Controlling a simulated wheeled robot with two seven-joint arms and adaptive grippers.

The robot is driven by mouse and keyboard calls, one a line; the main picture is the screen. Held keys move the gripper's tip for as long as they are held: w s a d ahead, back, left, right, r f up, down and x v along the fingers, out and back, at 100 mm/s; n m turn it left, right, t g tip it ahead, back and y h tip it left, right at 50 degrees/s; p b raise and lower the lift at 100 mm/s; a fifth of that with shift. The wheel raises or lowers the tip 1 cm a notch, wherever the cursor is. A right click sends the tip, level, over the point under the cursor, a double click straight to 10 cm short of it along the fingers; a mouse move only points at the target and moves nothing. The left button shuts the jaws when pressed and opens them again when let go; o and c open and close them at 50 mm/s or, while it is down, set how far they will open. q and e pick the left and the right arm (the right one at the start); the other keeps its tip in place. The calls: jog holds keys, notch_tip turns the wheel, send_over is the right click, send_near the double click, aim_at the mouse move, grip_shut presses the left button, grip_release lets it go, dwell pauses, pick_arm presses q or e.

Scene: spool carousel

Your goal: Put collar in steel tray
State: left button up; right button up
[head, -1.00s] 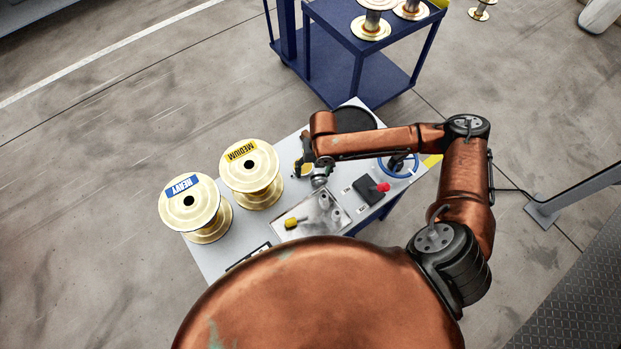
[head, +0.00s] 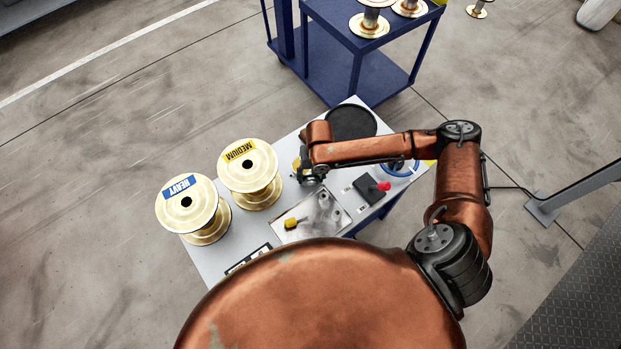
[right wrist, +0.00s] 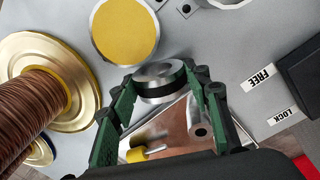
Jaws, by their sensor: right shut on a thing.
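My right gripper (head: 311,178) is over the table, beside the far left edge of the steel tray (head: 312,227). In the right wrist view its green fingers (right wrist: 160,82) are shut on the collar (right wrist: 158,76), a short silver ring with a dark band. The collar appears held above the table, near the tray's edge; its exact height is hard to tell. The tray (right wrist: 178,132) holds a yellow-handled tool (head: 291,222) and small grey cylindrical parts (head: 323,201). The arm hides most of the collar in the head view. My left gripper is not in view.
The spools marked MEDIUM (head: 248,172) and HEAVY (head: 188,203) stand left of the gripper. A yellow-topped round part (right wrist: 125,30) is close to the fingers. A black box with a red knob (head: 371,187) sits right of the tray. A black disc (head: 350,123) lies behind.

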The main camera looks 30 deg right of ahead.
jog(key=c, duration=0.7)
